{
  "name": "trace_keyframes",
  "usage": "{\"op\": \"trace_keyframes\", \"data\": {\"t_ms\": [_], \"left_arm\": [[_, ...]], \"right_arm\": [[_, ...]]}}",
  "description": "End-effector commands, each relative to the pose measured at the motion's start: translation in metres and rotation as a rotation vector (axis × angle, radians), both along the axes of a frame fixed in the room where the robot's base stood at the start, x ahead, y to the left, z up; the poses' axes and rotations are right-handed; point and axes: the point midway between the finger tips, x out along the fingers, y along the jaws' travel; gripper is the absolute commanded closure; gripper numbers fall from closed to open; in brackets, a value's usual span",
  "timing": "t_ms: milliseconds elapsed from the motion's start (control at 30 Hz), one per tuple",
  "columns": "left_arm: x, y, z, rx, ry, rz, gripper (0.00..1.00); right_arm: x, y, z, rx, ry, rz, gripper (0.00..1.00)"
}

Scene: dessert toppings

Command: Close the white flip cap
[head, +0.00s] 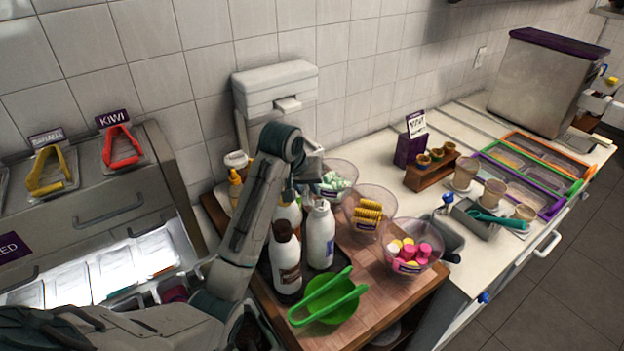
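A white bottle (320,236) stands upright on a dark tray on the wooden board, and its pale cap (321,205) is at the top, just below my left gripper. A white bottle with a brown label (286,262) stands in front of it to the left. Another white bottle (289,212) is partly hidden behind these two. My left gripper (305,190) points down over the bottle tops. Its fingers are small and partly hidden, so its opening and any contact with a cap are unclear. Whether the cap is open is also unclear. My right gripper is out of view.
Clear bowls with mint-green pieces (334,183), yellow pieces (368,214) and pink pieces (408,256) stand right of the bottles. Green tongs (328,300) lie in front on a green dish. An orange-yellow bottle (235,188) stands behind my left arm.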

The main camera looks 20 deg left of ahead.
Motion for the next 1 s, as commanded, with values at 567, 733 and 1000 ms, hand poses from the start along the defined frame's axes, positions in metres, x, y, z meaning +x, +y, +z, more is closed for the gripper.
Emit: {"op": "trace_keyframes", "data": {"t_ms": [567,733,1000], "left_arm": [[-0.0074,-0.0027,-0.0125,0.000,-0.001,0.000,0.97],[-0.0073,-0.0029,-0.0126,0.002,0.000,0.000,1.00],[-0.0052,-0.0092,-0.0111,0.115,0.028,-0.002,1.00]], "right_arm": [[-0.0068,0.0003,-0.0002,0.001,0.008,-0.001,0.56],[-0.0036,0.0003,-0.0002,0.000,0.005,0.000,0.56],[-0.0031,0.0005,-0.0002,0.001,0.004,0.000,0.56]]}}
